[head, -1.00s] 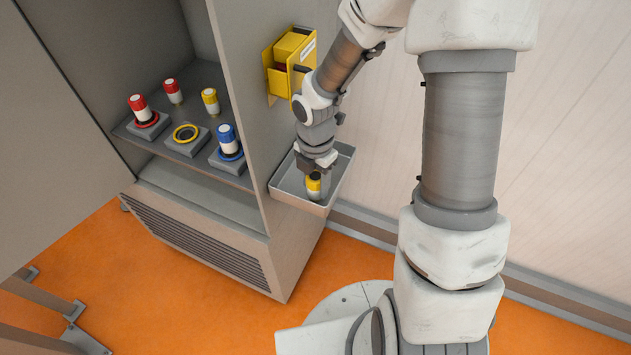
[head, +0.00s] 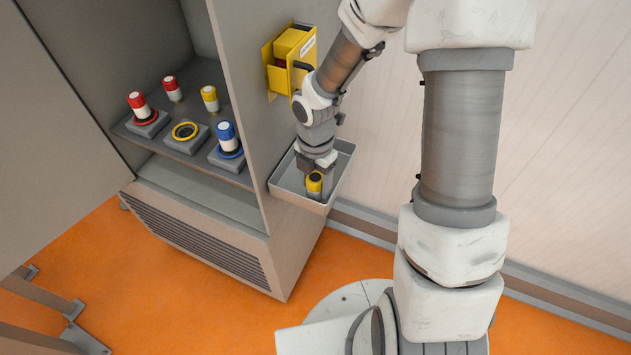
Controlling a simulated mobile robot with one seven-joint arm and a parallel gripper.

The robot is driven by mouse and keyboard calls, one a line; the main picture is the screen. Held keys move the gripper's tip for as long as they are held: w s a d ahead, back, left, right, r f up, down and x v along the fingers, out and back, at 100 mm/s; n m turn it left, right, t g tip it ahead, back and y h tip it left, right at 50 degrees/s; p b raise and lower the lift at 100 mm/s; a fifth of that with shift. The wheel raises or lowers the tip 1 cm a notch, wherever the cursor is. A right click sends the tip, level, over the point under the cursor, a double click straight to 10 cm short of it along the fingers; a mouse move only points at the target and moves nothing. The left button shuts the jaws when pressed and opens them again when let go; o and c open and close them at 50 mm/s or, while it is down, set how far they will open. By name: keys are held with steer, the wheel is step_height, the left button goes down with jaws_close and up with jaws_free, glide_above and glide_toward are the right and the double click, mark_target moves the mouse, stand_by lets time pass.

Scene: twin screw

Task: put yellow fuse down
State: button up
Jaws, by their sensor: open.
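A yellow-topped fuse (head: 314,183) stands upright in the grey metal tray (head: 345,165) fixed to the cabinet's side. My gripper (head: 317,172) points down into the tray right at this fuse. Its jaws are open around or just beside the fuse's top; the fingers partly hide each other and the fuse's lower part. On the cabinet shelf, another yellow fuse (head: 210,98) stands at the back right. A yellow-ringed socket (head: 185,131) on the shelf is empty.
A red fuse (head: 140,106) and a blue fuse (head: 228,138) stand in ringed sockets. Another red fuse (head: 172,88) stands behind. A yellow box (head: 291,60) hangs on the cabinet wall above the tray. The cabinet's side wall (head: 240,110) separates shelf and tray.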

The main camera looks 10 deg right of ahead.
mark_target(316, 177)
step_height(316, 177, up, 13)
steer(key=p, duration=0.2)
stand_by(1.6)
